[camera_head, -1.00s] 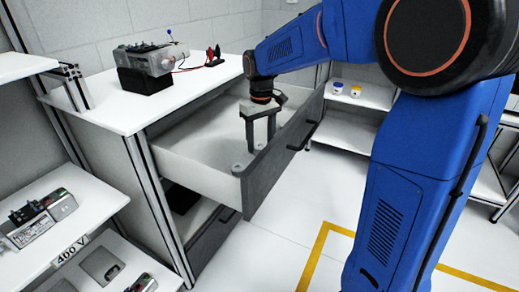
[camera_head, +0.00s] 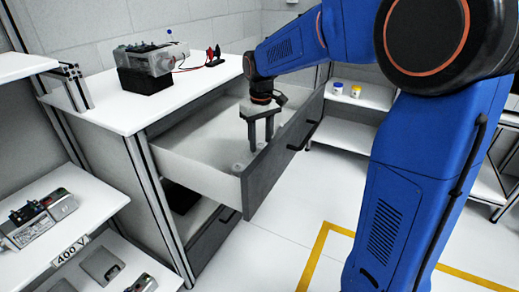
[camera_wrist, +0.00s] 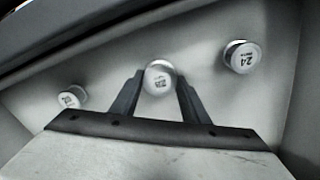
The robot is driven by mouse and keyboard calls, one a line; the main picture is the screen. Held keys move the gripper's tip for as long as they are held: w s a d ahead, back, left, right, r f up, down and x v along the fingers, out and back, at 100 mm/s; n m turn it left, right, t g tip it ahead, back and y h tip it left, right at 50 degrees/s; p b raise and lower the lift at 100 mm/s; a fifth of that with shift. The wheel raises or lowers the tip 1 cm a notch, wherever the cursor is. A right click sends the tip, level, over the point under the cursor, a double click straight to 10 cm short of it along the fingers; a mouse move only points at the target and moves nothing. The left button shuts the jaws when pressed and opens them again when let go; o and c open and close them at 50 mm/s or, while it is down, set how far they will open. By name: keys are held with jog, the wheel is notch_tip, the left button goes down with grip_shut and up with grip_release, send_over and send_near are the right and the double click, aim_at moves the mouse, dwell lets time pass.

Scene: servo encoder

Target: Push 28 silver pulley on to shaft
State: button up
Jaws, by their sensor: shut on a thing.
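My gripper (camera_head: 261,146) points down into the open drawer (camera_head: 200,158). In the wrist view its two fingers (camera_wrist: 159,88) are shut on the middle silver pulley (camera_wrist: 158,76). Its label looks like 28 but is blurred. A second silver pulley (camera_wrist: 239,57), marked 24, lies to the right. A third (camera_wrist: 72,98) lies to the left, its number hard to read. In the head view the held pulley is too small to make out. A grey servo motor (camera_head: 152,61) sits on a black block (camera_head: 145,81) on the cabinet top; its shaft is not clear.
The drawer's dark front (camera_head: 285,140) stands close to my gripper. The white cabinet top (camera_head: 105,100) has free room in front of the motor. Red and black leads (camera_head: 213,55) lie to its right. Shelves (camera_head: 40,185) with other motors stand at the left.

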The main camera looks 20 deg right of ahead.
aim_at(260, 145)
jog(key=shift+r, duration=3.4)
jog(key=shift+a, duration=0.1)
